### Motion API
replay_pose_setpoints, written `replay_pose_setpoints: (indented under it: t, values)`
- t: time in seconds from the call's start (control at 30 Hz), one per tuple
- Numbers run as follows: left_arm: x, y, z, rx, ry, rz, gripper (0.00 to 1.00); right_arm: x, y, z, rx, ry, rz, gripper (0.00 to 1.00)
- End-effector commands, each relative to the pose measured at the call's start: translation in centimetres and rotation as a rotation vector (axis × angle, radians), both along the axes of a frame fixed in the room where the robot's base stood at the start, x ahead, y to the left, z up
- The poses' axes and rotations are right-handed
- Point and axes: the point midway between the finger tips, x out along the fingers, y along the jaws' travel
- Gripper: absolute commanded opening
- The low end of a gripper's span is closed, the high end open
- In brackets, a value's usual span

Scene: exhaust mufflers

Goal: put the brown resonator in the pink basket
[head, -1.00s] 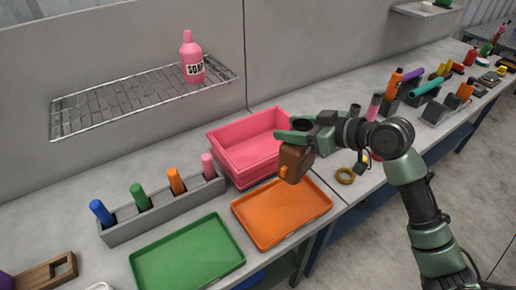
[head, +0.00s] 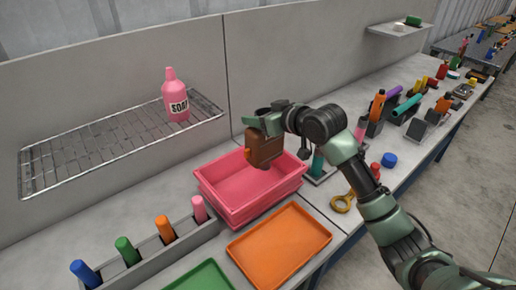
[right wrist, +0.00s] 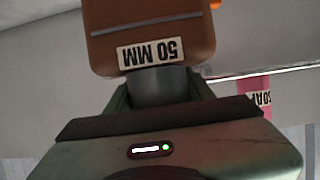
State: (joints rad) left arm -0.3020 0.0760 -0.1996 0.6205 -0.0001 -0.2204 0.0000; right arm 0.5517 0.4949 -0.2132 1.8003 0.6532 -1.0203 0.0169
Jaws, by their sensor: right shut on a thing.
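The brown resonator (head: 264,149) is a boxy block held in the air above the pink basket (head: 240,210). In the right wrist view the brown resonator (right wrist: 150,40) shows a "50 MM" label and a grey neck between my fingers. My right gripper (head: 268,122) is shut on it. The basket stands on the bench, and the part of its inside that shows is empty. The resonator and gripper hide some of its back rim. My left gripper is not in view.
An orange tray (head: 280,248) lies in front of the basket. A grey rack (head: 150,257) with several coloured cylinders stands to the left, near a green tray (head: 203,278). A wire shelf (head: 120,150) with a pink soap bottle (head: 175,95) hangs behind.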

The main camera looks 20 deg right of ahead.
Motion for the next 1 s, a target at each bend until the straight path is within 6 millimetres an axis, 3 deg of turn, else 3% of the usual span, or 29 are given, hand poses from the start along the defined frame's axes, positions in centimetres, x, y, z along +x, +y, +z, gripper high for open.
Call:
replay_pose_setpoints:
  t: [0.1,0.3,0.47,0.73,1.0]
  values:
    - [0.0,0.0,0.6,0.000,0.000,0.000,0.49,-0.1,0.1,-2.7,0.004,-0.001,0.001,0.00]
    - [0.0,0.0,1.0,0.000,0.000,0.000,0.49,0.0,0.0,-5.7,0.004,-0.005,-0.001,0.00]
    - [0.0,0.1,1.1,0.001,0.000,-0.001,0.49,0.1,0.1,-6.7,0.004,-0.007,0.001,0.00]
    - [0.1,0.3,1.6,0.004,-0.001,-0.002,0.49,0.0,0.0,-10.2,0.003,-0.005,0.000,0.00]
    - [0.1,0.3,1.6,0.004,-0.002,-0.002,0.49,0.1,0.0,-10.6,0.003,-0.008,0.000,0.00]
